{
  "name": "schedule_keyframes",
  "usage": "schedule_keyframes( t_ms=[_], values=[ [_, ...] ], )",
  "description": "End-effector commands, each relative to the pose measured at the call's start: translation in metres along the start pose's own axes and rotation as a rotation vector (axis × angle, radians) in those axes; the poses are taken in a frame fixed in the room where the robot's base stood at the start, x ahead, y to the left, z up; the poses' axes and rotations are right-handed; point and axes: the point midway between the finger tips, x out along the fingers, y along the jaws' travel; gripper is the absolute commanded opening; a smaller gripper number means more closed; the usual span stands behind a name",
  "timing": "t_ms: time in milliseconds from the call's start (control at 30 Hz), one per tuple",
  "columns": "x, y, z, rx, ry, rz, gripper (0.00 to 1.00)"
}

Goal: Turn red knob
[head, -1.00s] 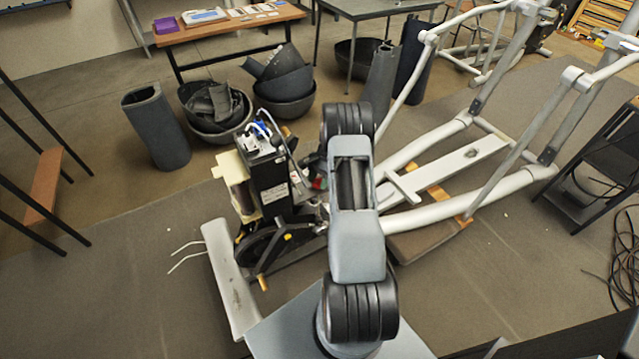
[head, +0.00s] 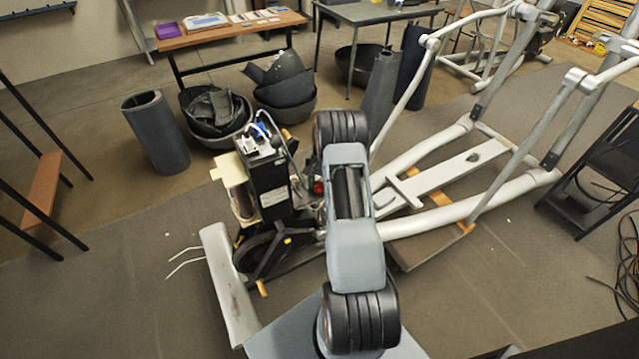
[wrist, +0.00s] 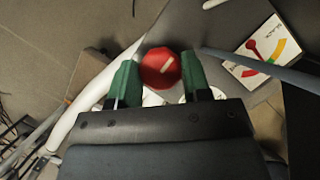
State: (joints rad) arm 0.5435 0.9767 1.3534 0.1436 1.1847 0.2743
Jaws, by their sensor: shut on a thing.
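In the head view a small part of the red knob (head: 318,187) shows just left of my arm, on the elliptical machine's black drive unit (head: 270,185). My gripper is hidden behind my arm in the head view.
A white card with a coloured dial and red pointer (wrist: 254,47) is at the upper right of the wrist view. A grey rod passes near the right finger. Black bins (head: 213,112) and the elliptical's white frame (head: 450,165) surround the drive unit.

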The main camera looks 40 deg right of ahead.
Motion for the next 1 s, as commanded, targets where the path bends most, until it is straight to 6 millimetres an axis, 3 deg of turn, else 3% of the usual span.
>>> schedule_keyframes(
  t_ms=[233, 267, 500, 767, 1000],
  values=[
    [0.001, 0.0, 0.001, 0.001, -0.005, 0.001, 0.2],
    [0.001, 0.0, 0.001, 0.001, -0.005, 0.001, 0.46],
    [0.001, 0.0, 0.0, 0.001, -0.003, 0.0, 0.68],
    [-0.001, 0.0, 0.0, 0.002, -0.001, 0.0, 0.68],
    [-0.033, 0.0, 0.0, 0.002, 0.003, -0.002, 0.68]
  ],
)
